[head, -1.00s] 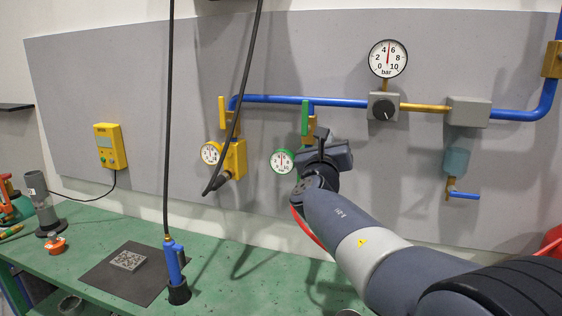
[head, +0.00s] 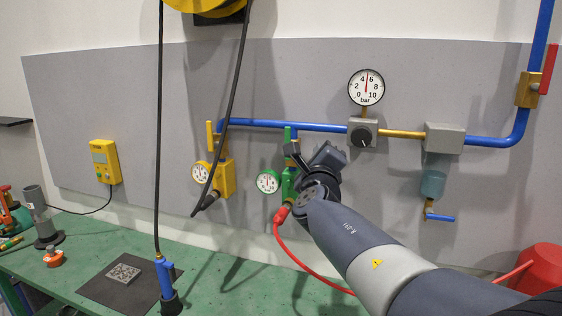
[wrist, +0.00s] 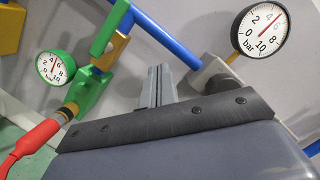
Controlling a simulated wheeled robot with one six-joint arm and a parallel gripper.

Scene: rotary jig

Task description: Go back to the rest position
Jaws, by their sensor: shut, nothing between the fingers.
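My gripper (head: 292,150) is in front of the grey panel (head: 90,90), near the green valve block, with my arm reaching in from the lower right. In the wrist view my gripper's fingers (wrist: 158,75) are together with nothing between them. The green block (wrist: 92,88) with its green-rimmed gauge (wrist: 55,67) is left of the fingers. A red hose coupling (wrist: 38,135) is at the brass fitting under that block. In the head view my gripper and wrist partly hide the green block.
A yellow valve block (head: 226,178) with a black hose is to the left. A regulator (head: 363,131) with a bar gauge (head: 366,86) is to the right. A blue-handled tool (head: 166,278) hangs over the green bench (head: 225,270). A red hose (head: 300,262) loops below my arm.

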